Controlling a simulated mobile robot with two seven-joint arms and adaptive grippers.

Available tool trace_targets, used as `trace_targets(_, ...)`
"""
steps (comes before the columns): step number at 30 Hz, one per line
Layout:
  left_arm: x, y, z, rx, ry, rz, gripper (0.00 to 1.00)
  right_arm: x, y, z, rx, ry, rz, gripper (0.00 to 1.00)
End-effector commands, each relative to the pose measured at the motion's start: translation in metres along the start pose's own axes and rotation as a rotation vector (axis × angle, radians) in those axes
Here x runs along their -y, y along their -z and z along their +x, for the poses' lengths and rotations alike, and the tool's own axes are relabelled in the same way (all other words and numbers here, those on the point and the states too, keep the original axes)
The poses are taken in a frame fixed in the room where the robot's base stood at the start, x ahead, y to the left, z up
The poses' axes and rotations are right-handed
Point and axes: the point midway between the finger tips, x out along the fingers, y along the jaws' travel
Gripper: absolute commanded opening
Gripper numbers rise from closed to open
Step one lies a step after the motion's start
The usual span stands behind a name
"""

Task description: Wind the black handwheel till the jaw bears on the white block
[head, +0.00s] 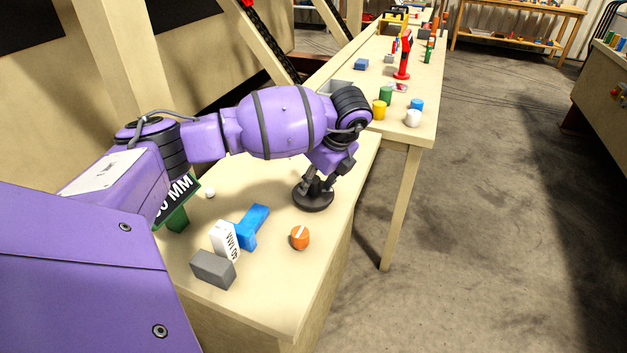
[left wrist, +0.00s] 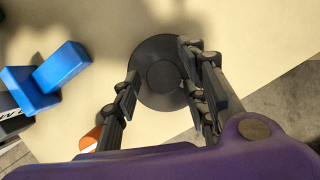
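The black handwheel (head: 313,201) is a round dark disc lying flat on the bench top. My left gripper (head: 318,185) points down over it. In the left wrist view the handwheel (left wrist: 160,98) shows between the two fingers, one on each side of its raised hub (left wrist: 160,75). The fingers are apart, with clear space beside the hub; whether they touch the rim I cannot tell. The white block (head: 222,240), with black lettering, stands between a grey block (head: 213,270) and the blue jaw (head: 252,227). Whether the jaw touches it I cannot tell. My right gripper is out of view.
An orange knob (head: 300,237) with a white mark sits in front of the handwheel. A green sign (head: 178,203) reading MM and a small white ball (head: 210,193) are behind the blocks. Another table (head: 408,118) with coloured items stands beyond. Open floor lies right.

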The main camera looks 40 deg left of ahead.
Motion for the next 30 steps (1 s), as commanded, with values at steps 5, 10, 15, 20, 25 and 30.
trace_targets(5,0.0,0.0,0.002,0.0,0.001,0.001,0.4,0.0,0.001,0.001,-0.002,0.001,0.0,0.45)
trace_targets(10,0.0,0.0,0.002,-0.001,0.0,0.001,0.29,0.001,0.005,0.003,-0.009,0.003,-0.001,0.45)
trace_targets(15,-0.001,0.0,0.002,-0.001,-0.002,0.001,0.07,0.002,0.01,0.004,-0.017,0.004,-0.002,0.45)
trace_targets(20,-0.001,0.0,0.002,0.0,-0.003,0.003,0.0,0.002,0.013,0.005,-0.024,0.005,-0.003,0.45)
trace_targets(25,-0.002,0.0,0.003,0.001,0.004,0.026,0.0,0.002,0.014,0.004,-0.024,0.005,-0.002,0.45)
trace_targets(30,-0.004,-0.001,0.004,0.001,0.03,0.095,0.0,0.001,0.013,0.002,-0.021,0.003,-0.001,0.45)
